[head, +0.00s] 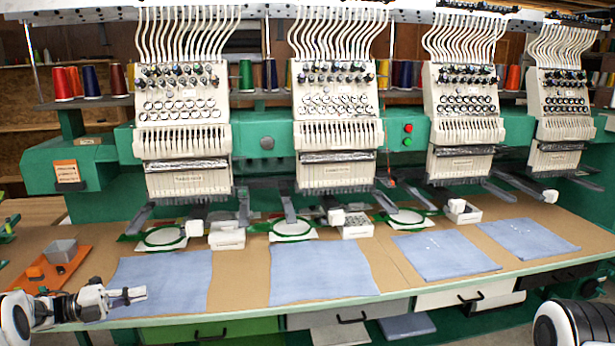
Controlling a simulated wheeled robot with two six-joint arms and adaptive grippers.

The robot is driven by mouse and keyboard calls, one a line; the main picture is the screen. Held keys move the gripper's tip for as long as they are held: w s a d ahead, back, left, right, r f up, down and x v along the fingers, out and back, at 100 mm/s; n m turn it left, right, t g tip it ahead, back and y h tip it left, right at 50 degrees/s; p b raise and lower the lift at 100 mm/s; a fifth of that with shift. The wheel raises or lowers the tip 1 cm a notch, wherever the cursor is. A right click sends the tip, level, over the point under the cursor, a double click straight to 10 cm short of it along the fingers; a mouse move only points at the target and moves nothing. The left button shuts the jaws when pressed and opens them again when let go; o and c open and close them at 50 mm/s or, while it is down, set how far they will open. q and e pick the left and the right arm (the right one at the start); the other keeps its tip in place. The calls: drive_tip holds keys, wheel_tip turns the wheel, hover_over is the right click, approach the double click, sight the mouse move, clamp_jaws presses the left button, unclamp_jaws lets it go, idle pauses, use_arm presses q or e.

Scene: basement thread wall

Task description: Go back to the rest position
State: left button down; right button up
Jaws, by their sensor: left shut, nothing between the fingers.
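My left gripper (141,293) shows at the lower left, with its arm coming in from the left edge. Its fingers are together with nothing between them. It is over or in front of the left blue cloth (170,272) near the table's front edge; I cannot tell its height above the cloth. A white and black part of my right arm shows at the bottom right corner, but my right gripper is outside the picture.
A green embroidery machine with several white heads (335,115) stands along the back of the brown table (240,262). Green hoops (163,238), small white boxes (226,236) and several blue cloths lie before it. An orange tray (50,272) is at left. Drawers (465,293) sit under the front edge.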

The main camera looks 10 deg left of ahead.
use_arm(q)
drive_tip(key=w+d+f+n+h, duration=0.1)
drive_tip(key=w+d, duration=0.1)
drive_tip(key=d, duration=0.6)
drive_tip(key=w+d+f+n+h, duration=0.1)
drive_tip(key=w+d, duration=0.1)
drive_tip(key=d, duration=0.5)
drive_tip(key=d+f+n+t+y, duration=0.1)
drive_tip(key=d+f+n+y, duration=0.1)
drive_tip(key=d+f+n, duration=0.45)
drive_tip(key=d+f+n+t+y, duration=0.1)
drive_tip(key=d+f+n+y, duration=0.2)
drive_tip(key=d, duration=0.7)
drive_tip(key=s+d+f+n+g+y, duration=0.25)
drive_tip(key=s+f+n, duration=0.3)
drive_tip(key=s, duration=0.35)
drive_tip(key=s+d+f+n+g+y, duration=0.1)
drive_tip(key=s+f+n+g+y, duration=0.3)
drive_tip(key=s+f, duration=0.45)
drive_tip(key=s+a+n+g+y, duration=0.2)
drive_tip(key=s+a+n+g, duration=0.1)
drive_tip(key=s, duration=0.8)
drive_tip(key=s+a+n+g+y, duration=0.3)
drive_tip(key=s+n, duration=0.2)
drive_tip(key=s, duration=0.6)
drive_tip(key=shift+a+r+n, duration=0.2)
drive_tip(key=shift+a+n, duration=0.05)
drive_tip(key=shift+n, duration=0.05)
